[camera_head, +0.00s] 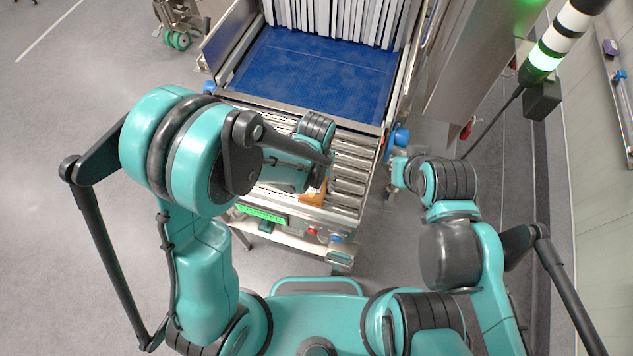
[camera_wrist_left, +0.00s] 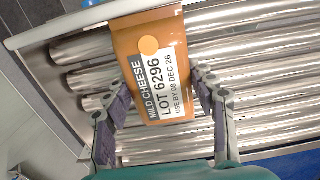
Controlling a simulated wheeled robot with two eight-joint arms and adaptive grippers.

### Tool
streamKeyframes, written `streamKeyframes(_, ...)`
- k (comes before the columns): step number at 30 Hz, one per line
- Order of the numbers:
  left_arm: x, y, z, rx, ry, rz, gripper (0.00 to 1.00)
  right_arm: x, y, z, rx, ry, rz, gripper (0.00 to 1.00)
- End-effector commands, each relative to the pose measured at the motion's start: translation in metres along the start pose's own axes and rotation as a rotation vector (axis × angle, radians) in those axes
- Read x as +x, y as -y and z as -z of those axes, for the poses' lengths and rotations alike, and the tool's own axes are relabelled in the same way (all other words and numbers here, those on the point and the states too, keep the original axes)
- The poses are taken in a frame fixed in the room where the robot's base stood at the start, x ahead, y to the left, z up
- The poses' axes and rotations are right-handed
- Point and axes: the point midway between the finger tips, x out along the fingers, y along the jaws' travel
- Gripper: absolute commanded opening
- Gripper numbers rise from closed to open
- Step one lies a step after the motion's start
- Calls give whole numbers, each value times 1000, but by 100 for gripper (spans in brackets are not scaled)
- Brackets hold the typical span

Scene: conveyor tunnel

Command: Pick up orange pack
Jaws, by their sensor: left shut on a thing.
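My left gripper (camera_wrist_left: 162,88) is shut on the pack, one finger against each long side. In the head view the pack (camera_head: 314,195) shows as a small orange patch, partly hidden by my left arm. The left fingers are mostly hidden there. My right arm's end (camera_head: 402,172) is to the right of the conveyor, apart from the pack; its fingers cannot be made out.
The roller section (camera_head: 350,170) ends the conveyor towards me. Behind it is a blue belt (camera_head: 310,75) leading to a white strip curtain (camera_head: 340,18). Metal side rails flank the rollers. A signal light (camera_head: 545,58) stands at the right.

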Motion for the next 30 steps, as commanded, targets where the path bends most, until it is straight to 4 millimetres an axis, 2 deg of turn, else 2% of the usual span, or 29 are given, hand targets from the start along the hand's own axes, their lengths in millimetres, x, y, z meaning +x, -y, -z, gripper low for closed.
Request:
streamKeyframes(5,-19,0,-1,0,0,0,11,-2,0,1,0,0,0,0)
streamKeyframes(8,-38,0,-1,0,0,0,11,-4,0,3,0,0,0,0)
streamKeyframes(21,-89,-37,79,1,0,0,11,-2,0,2,0,0,0,0)
streamKeyframes(30,-106,-49,103,0,0,0,11,-2,0,2,0,0,0,0)
